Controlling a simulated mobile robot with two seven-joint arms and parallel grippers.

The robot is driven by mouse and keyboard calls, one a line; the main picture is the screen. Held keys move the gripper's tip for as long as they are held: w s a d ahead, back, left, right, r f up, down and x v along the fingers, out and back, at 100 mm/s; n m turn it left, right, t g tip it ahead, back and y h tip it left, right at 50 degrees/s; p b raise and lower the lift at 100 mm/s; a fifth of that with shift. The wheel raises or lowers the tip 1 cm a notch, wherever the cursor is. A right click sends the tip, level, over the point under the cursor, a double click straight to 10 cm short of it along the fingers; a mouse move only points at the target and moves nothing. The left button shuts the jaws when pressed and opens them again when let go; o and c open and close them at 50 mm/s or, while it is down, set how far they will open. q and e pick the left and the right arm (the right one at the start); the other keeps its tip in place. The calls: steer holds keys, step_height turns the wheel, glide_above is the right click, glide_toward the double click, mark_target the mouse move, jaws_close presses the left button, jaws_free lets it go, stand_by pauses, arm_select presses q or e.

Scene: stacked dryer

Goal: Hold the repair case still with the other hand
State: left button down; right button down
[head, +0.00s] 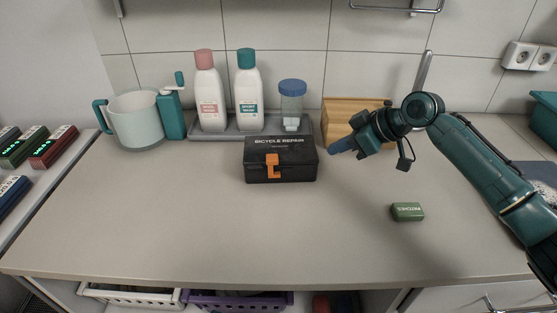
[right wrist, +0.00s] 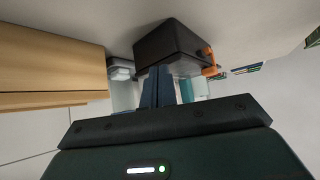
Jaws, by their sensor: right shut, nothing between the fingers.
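The black repair case (head: 293,164), marked "BICYCLE REPAIR", stands closed on the counter with an orange latch (head: 272,165) on its front. My right gripper (head: 332,151) is shut and empty, close to the right side of the case; I cannot tell whether its tips touch it. In the right wrist view the shut blue fingers (right wrist: 158,88) point at the case (right wrist: 168,45), with the orange latch (right wrist: 209,62) at its edge. My left gripper is not in view.
A grey tray (head: 205,136) behind the case holds two bottles and a blue-lidded jar (head: 292,104). A wooden box (head: 350,115) stands behind my right gripper. A green patches box (head: 407,211) lies right of the case. The counter's front left is clear.

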steer(key=shift+f+b, duration=1.6)
steer(key=shift+f, duration=2.1)
steer(key=shift+r+p, duration=0.7)
steer(key=shift+p, duration=0.15)
steer(key=shift+a+p, duration=0.3)
steer(key=shift+a, duration=0.45)
stand_by(0.6)
